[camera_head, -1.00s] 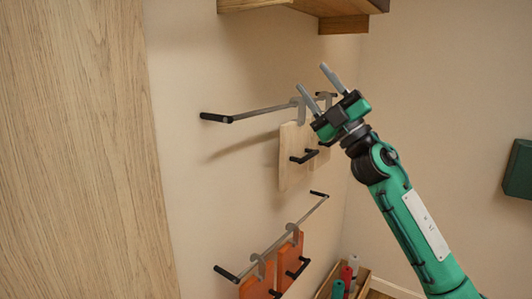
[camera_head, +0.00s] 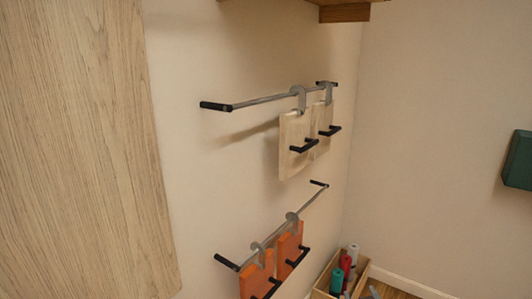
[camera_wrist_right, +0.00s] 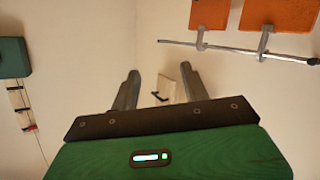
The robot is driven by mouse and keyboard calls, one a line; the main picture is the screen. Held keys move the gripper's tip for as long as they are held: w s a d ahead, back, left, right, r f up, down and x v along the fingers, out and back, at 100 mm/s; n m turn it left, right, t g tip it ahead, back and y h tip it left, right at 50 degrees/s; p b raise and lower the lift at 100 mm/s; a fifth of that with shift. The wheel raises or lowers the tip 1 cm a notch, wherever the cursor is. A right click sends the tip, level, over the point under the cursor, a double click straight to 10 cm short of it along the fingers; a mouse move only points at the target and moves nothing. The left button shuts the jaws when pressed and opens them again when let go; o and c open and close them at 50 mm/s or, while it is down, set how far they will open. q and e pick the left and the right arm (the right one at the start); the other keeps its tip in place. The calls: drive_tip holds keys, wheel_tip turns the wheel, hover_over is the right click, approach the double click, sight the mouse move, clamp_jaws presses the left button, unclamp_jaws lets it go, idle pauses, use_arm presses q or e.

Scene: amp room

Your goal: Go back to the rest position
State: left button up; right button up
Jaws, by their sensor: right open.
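My right gripper shows in the right wrist view (camera_wrist_right: 161,80), its two grey fingers apart with nothing between their tips. In the head view only a small grey sliver at the bottom edge (camera_head: 374,292) may be one of its fingertips; the rest of the arm is out of that view. My left gripper is in neither view.
Pale boards (camera_head: 294,128) hang from an upper rail (camera_head: 262,100) and orange boards (camera_head: 289,252) from a lower rail (camera_head: 250,258). A wooden box (camera_head: 361,274) with coloured cylinders stands on the floor. A green box (camera_head: 519,160) is on the right wall. The space before the boards is clear.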

drive_tip(key=s+f+g+y, duration=0.1)
drive_tip(key=s+f+g, duration=0.6)
drive_tip(key=s, duration=0.8)
drive_tip(key=s+f+g, duration=0.4)
drive_tip(key=s+f, duration=0.6)
drive_tip(key=s, duration=0.4)
wheel_tip(320, 180, down, 29)
drive_tip(key=s+g, duration=0.1)
drive_tip(key=g, duration=0.1)
drive_tip(key=s+d+f, duration=0.1)
drive_tip(key=s+f, duration=0.8)
drive_tip(key=f, duration=0.1)
drive_tip(key=s+d+f, duration=0.2)
drive_tip(key=s+f, duration=0.8)
drive_tip(key=shift+s+d+f+g+p, duration=0.3)
drive_tip(key=shift+g+p, duration=0.05)
drive_tip(key=shift+g, duration=0.05)
